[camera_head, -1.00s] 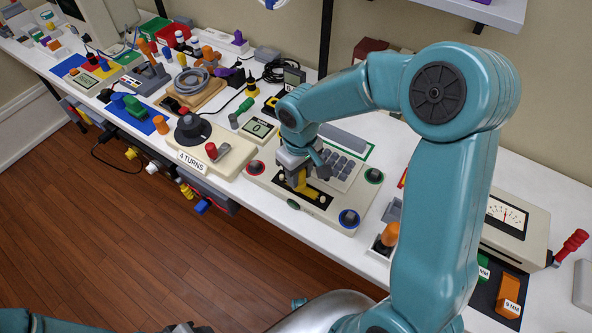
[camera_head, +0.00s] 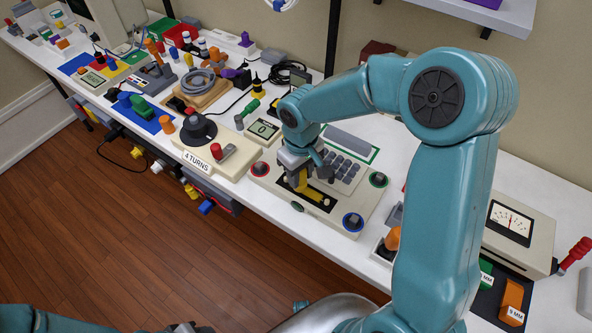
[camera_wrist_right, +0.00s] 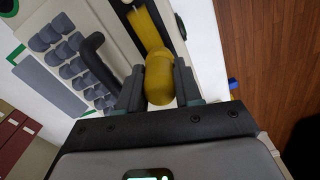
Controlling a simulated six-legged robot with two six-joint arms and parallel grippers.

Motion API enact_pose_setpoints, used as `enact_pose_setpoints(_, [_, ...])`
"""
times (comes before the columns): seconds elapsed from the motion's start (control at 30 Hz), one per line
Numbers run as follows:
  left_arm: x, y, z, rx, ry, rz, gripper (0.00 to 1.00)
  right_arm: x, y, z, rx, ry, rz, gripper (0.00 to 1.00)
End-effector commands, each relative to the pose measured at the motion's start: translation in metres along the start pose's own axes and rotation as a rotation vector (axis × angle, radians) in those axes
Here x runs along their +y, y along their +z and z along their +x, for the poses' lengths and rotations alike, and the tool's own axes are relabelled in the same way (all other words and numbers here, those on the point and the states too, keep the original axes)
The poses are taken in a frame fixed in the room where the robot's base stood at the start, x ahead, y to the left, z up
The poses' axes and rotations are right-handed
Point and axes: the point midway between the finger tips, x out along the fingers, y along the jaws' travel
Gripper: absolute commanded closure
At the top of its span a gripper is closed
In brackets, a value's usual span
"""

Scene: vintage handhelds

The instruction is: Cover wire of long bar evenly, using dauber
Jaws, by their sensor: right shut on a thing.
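My right gripper (camera_head: 297,172) is low over the front of a beige console (camera_head: 346,218). It is shut on a yellow handle, apparently the dauber (camera_wrist_right: 160,78), which shows between both fingers in the right wrist view. The dauber's far end reaches down toward a long dark recess (camera_head: 321,200) in the console; I cannot tell if it touches. The recess looks like the place of the long bar, but its wire is too small to make out. My left arm (camera_head: 42,319) shows at the bottom left, with what may be part of its gripper (camera_head: 187,328) cut off by the edge.
A box labelled 4 TURNS (camera_head: 207,150) stands to the left, a meter (camera_head: 512,228) to the right. The table's front edge is close.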

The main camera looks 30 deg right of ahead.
Motion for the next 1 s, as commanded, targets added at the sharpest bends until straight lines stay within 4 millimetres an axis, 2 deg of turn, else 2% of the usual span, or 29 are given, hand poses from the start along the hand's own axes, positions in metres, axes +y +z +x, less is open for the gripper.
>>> enact_pose_setpoints(0.13, [-0.001,0.000,0.002,0.000,0.000,0.000,0.57,0.003,0.009,-0.001,0.002,0.000,0.000,1.00])
enact_pose_setpoints(0.4, [-0.001,0.000,0.002,0.000,0.000,0.000,0.57,0.002,0.009,-0.001,0.002,0.000,0.000,1.00])
enact_pose_setpoints(0.77, [0.000,0.000,-0.001,0.000,0.000,0.000,0.57,-0.004,-0.013,0.000,0.001,0.001,-0.002,1.00])
enact_pose_setpoints(1.0, [0.000,0.000,-0.001,0.000,0.000,0.000,0.57,-0.004,-0.014,0.000,0.002,0.001,-0.001,1.00])
